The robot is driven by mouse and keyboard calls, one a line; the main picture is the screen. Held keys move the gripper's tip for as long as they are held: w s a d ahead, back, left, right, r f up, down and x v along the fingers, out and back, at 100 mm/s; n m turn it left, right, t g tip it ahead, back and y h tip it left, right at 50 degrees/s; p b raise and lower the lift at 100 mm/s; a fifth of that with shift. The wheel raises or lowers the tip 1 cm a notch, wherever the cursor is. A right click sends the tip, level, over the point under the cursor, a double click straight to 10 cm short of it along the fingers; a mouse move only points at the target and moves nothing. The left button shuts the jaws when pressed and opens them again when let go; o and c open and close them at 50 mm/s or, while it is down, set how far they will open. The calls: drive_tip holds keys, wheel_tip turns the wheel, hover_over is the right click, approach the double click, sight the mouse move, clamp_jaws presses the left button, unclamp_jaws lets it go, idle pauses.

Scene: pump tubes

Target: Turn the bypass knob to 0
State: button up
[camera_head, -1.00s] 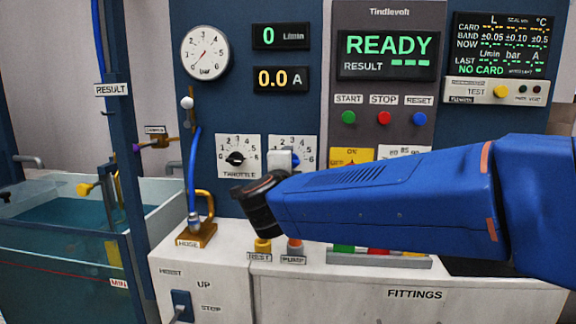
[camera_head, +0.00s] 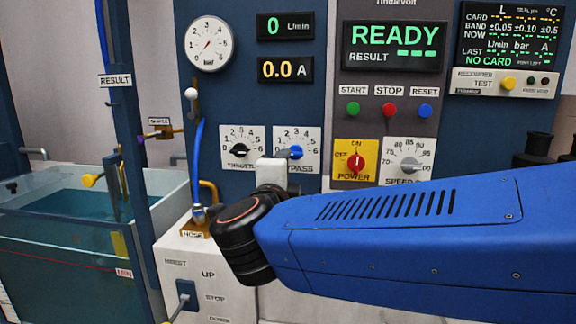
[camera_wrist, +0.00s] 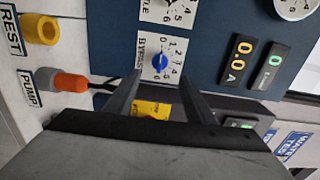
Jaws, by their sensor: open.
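The bypass knob (camera_head: 296,152) is blue and sits on a white dial plate marked 0 to 6. In the head view my gripper (camera_head: 275,168) covers part of the plate's left side and its label. In the wrist view the blue knob (camera_wrist: 160,63) shows whole, with the scale around it turned sideways. My gripper (camera_wrist: 159,78) is open, with a dark finger on each side of the knob in the picture. Nothing is between the fingers that I can see them touch. Which number the knob points to is too small to tell.
The throttle dial (camera_head: 240,150) is close on the left. The red power knob (camera_head: 356,162) and grey speed knob (camera_head: 408,164) are to the right. A hose fitting (camera_head: 198,215) stands at lower left. In the wrist view an orange-tipped pump fitting (camera_wrist: 70,82) sticks out at left.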

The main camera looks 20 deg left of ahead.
drive_tip(key=shift+v, duration=2.25)
